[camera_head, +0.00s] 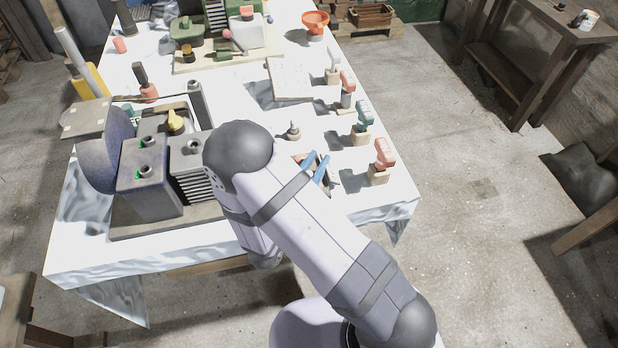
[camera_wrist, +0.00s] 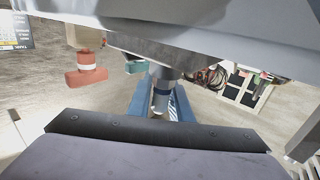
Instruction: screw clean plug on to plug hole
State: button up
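My gripper's two blue fingers (camera_wrist: 161,104) point away from the wrist camera, with a grey cylindrical piece (camera_wrist: 160,92) between them. I cannot tell whether they touch it, or whether it is the clean plug. In the head view, two blue bars that look like my fingers (camera_head: 315,167) show beside my arm, low over the right of the table. A small grey plug-like piece with a dark tip (camera_head: 293,130) stands on the table just behind them. The grey engine block (camera_head: 150,190) is at the left. Round openings with green marks (camera_head: 140,173) show on its top; which is the plug hole is unclear.
Red-handled (camera_head: 384,153) and teal-handled (camera_head: 363,112) tools stand in blocks along the table's right edge. A white sheet (camera_head: 290,78) lies behind. The finned part of the engine (camera_head: 192,160) is partly covered by my arm. An orange funnel (camera_head: 315,20) stands at the back.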

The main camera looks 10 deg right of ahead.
grip_shut()
jog(key=shift+r, duration=0.2)
notch_tip(320, 180, up, 10)
jog(key=shift+f+b, duration=0.2)
jog(key=shift+b, duration=0.2)
dwell(0.3)
jog(key=shift+c, duration=1.1)
grip_release()
grip_shut()
jog(key=shift+r, duration=0.1)
